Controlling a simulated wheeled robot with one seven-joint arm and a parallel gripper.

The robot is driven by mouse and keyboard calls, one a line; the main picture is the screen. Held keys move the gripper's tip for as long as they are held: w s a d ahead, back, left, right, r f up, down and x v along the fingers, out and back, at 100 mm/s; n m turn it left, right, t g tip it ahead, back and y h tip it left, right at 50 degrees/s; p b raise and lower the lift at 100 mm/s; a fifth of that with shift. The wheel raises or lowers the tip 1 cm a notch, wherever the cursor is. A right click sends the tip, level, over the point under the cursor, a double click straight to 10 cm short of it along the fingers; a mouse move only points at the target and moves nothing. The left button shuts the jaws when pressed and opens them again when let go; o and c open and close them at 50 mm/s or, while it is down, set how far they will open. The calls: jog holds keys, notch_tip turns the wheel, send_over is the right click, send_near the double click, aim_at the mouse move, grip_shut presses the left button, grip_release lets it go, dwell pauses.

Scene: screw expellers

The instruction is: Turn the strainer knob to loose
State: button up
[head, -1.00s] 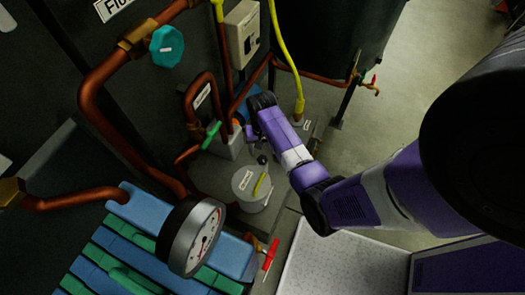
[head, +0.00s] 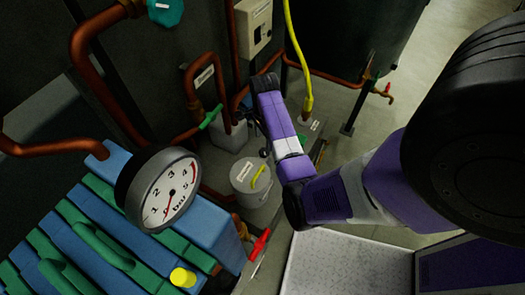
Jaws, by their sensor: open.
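A pale grey round canister (head: 246,190) stands on the low plinth near the middle of the head view. A small yellow handle (head: 261,176) sits on its lid beside a label too small to read. I cannot tell for sure whether this handle is the strainer knob. My purple arm reaches in from the right. My gripper (head: 264,145) is open and small in view, just beyond the canister lid and apart from the yellow handle. Its fingers are dark and partly hidden by my wrist, and nothing shows between them.
A pressure gauge (head: 160,188) stands in front at left, above blue and green ribbed plates (head: 110,235). A green-handled valve (head: 210,116) is behind the canister, and a red-handled valve (head: 260,244) in front. Copper pipes run behind. Open floor (head: 425,110) lies at right.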

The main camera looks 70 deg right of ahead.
aim_at(264, 152)
notch_tip(264, 152, down, 7)
jog(key=shift+f+b, duration=0.1)
jog(key=shift+b, duration=0.3)
grip_shut()
